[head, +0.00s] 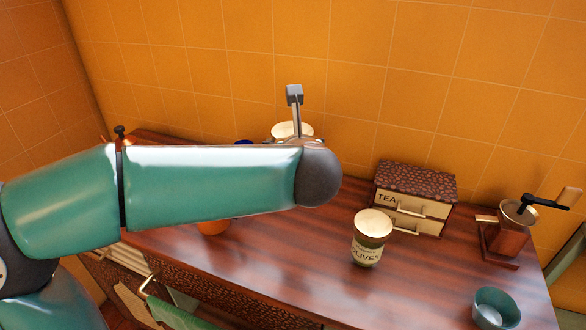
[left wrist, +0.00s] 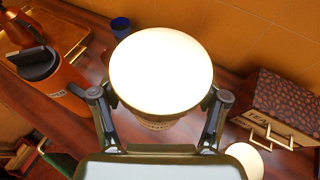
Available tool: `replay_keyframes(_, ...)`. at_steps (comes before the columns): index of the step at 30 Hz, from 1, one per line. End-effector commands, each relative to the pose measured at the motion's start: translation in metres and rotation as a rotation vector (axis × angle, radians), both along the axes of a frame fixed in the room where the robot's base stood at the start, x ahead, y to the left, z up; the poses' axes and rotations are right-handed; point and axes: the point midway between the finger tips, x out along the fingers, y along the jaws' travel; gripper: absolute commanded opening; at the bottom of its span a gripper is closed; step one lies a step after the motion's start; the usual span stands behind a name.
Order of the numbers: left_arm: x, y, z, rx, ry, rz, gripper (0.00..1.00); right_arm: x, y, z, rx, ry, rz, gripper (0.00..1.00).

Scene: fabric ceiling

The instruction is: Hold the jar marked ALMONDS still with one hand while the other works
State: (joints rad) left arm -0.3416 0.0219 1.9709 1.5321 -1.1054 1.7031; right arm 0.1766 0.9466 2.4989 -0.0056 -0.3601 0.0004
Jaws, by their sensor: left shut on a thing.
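A jar with a broad cream lid (left wrist: 162,68) stands between the fingers of my left gripper (left wrist: 160,96) in the left wrist view. The fingers are shut on its sides, just below the lid. Its label is not readable, so I cannot confirm the word ALMONDS. In the head view my left forearm covers most of this area, and only a cream lid (head: 292,130) shows above it. My right gripper is in neither view.
A jar marked OLIVES (head: 366,250) stands to the right, before a TEA drawer box (head: 415,167). A coffee grinder (head: 508,236) and teal bowl (head: 496,308) are farther right. An orange canister (left wrist: 60,82) and blue cup (left wrist: 121,27) stand left of the held jar.

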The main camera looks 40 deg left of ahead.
Motion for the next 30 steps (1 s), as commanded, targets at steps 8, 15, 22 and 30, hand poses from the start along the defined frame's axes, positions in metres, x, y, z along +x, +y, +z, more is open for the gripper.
replay_keyframes(8, 0.000, 0.000, 0.028, 0.001, -0.002, 0.000, 0.26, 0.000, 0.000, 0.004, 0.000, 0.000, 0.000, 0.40)
replay_keyframes(15, 0.000, 0.000, 0.028, 0.002, -0.001, 0.001, 0.26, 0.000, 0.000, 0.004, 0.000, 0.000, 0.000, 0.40)
replay_keyframes(22, 0.000, 0.001, 0.028, 0.002, -0.001, 0.001, 0.42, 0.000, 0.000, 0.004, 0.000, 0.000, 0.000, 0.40)
replay_keyframes(30, 0.000, 0.001, 0.028, 0.002, -0.001, 0.001, 0.11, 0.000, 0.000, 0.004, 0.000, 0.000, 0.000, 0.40)
